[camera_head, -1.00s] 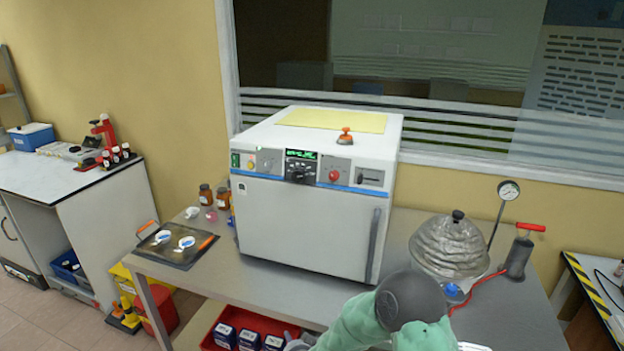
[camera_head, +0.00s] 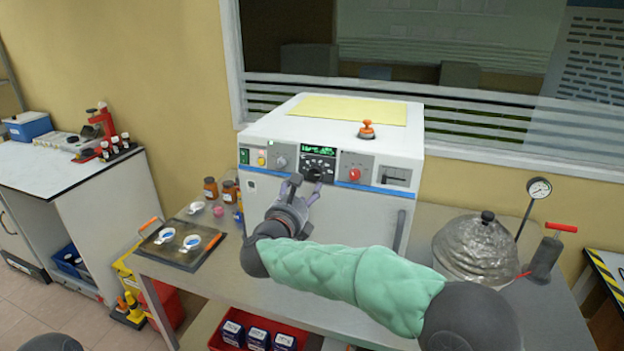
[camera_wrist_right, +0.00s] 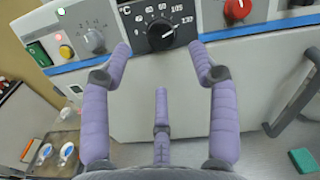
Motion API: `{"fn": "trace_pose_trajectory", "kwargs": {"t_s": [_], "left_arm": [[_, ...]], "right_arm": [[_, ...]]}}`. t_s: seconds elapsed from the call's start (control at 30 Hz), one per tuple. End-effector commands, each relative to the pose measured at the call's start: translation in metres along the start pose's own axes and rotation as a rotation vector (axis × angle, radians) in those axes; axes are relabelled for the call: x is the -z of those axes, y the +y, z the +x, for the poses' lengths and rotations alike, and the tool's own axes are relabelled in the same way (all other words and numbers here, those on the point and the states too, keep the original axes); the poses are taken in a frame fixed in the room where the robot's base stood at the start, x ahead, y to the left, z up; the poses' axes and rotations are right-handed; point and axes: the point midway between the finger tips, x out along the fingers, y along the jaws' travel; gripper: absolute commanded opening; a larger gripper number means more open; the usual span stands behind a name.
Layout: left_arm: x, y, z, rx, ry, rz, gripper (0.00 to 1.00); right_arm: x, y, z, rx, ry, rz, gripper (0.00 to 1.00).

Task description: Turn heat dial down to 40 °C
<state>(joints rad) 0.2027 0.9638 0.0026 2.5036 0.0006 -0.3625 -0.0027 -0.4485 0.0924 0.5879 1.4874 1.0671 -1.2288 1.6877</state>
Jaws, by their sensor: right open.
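The black heat dial (camera_wrist_right: 160,36) is on the front panel of the white oven (camera_head: 325,225), under a green-lit display (camera_head: 318,150). It also shows in the head view (camera_head: 314,173), partly behind my gripper. In the wrist view its white pointer aims to the upper right, towards the high numbers near 130. My right gripper (camera_head: 307,184) is open in front of the dial. In the wrist view its purple fingers (camera_wrist_right: 160,48) are spread to either side of the dial, just below it, with nothing between them. Contact cannot be told. My left gripper is out of view.
A smaller grey knob (camera_wrist_right: 94,41) and a green switch (camera_wrist_right: 39,53) lie left of the dial, and a red knob (camera_wrist_right: 238,9) lies right. The oven's door handle (camera_head: 399,231) is at right. A tray (camera_head: 180,256) and brown bottles (camera_head: 210,189) stand left of the oven.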

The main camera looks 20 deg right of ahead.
Motion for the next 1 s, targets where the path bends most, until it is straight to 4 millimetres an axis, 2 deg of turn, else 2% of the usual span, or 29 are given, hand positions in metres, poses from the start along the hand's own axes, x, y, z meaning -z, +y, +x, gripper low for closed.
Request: {"fn": "trace_pose_trajectory", "kwargs": {"t_s": [0.03,0.2,0.4,0.57,0.83,1.0], "left_arm": [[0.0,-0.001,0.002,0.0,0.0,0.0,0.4],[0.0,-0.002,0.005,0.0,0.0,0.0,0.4],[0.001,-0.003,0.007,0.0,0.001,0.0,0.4],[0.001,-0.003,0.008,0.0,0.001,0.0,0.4],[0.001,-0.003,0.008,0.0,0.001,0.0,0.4],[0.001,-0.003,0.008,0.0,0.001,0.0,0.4]], "right_arm": [[0.002,0.0,0.011,0.003,0.002,0.0,0.6],[0.002,0.0,0.04,0.002,0.001,-0.001,0.6],[0.001,0.001,0.063,-0.001,0.001,-0.002,0.6],[0.001,0.001,0.071,-0.001,0.001,-0.003,0.6],[0.001,0.001,0.071,-0.002,0.0,-0.003,0.6],[0.0,0.001,0.071,-0.002,0.0,-0.003,0.12]]}}
